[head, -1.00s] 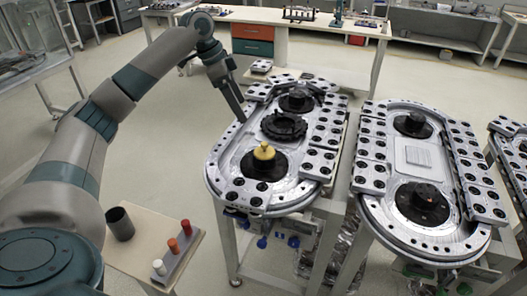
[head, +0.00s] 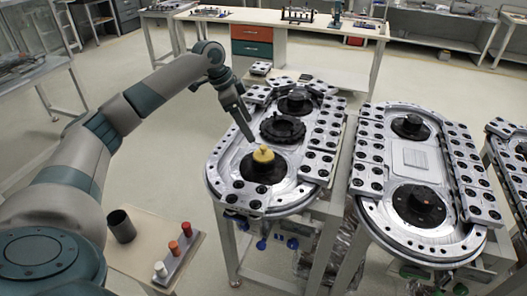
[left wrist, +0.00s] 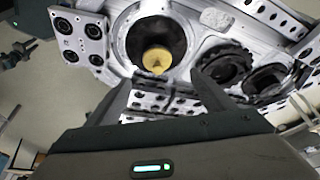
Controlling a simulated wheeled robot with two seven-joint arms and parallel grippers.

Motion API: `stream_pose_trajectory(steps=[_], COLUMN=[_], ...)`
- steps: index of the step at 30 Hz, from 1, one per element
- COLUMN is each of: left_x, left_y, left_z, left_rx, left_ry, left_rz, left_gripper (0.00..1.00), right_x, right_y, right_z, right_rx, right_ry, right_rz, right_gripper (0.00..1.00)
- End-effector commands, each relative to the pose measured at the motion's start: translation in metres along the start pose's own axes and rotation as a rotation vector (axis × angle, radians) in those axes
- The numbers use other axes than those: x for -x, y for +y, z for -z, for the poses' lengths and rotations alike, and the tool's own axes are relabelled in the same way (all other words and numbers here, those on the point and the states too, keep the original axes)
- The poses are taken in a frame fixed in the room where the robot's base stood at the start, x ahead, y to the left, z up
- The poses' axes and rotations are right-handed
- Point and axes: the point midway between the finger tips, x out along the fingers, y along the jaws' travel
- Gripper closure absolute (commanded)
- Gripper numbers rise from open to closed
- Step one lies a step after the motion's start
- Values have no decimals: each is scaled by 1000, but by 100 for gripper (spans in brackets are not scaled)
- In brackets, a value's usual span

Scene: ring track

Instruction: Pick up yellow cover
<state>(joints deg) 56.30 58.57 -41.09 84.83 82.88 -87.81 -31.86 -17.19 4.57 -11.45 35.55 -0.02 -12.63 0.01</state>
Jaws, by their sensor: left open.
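The yellow cover (head: 263,154) sits on the black round hub (head: 256,172) at the near end of the left ring track (head: 222,170). It is a small disc with a knob on top. My left gripper (head: 249,137) is above the track, just up and left of the cover, pointing down and apart from it. In the left wrist view the cover (left wrist: 157,60) lies on its dark hub beyond the fingers. The left gripper (left wrist: 165,85) is open there, with nothing between its fingers. My right gripper is not in view.
A black toothed ring (head: 282,128) and a far hub (head: 296,103) lie farther along the track. Black-holed blocks (head: 318,163) line its right side. A second track (head: 365,215) stands to the right. A small table holds a dark cup (head: 121,226) and coloured pegs (head: 174,247).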

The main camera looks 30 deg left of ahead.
Motion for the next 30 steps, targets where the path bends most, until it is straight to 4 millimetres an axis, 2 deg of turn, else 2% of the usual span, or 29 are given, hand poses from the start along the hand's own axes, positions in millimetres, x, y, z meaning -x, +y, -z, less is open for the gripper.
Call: stream_pose_trajectory(steps=[6, 10, 23, 30], left_x=[-35, -49, -55, -68], left_y=[1, 1, 0, 4], left_z=[1, 0, 0, 0], left_rx=[0, 0, -1, 0], left_ry=[-1, 0, 1, -1], left_rz=[-2, -1, 0, -2], left_gripper=[24, 24, 24, 24], right_x=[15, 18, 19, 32], right_y=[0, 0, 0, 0], right_z=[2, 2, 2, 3], right_rx=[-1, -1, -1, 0], right_ry=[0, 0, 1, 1], right_rz=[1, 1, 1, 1], right_gripper=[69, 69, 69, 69])
